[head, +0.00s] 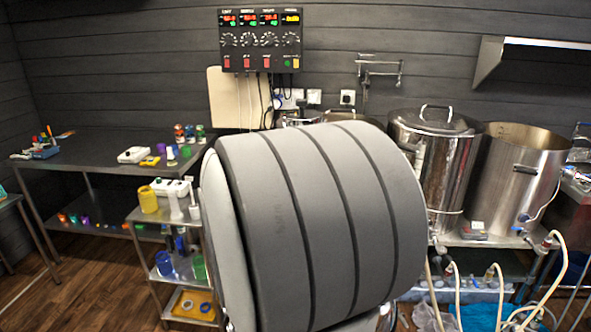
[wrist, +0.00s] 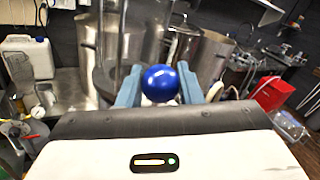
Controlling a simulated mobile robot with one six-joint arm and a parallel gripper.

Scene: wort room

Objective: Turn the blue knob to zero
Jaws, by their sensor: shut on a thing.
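In the wrist view a round, glossy blue knob (wrist: 161,83) sits between the two pale blue fingers of my gripper (wrist: 161,75). The fingers stand on either side of it, shut on it. What the knob is mounted on is mostly hidden behind it and the fingers, and I see no zero mark. In the head view my own large grey arm part fills the middle and hides the gripper and the knob.
In the head view a lidded steel kettle (head: 432,150) and an open steel kettle (head: 517,180) stand right of my arm, with pale hoses (head: 456,290) below. A dark control panel (head: 260,42) hangs on the wall. A steel bench (head: 95,150) is left. The wrist view shows a white jug (wrist: 27,60).

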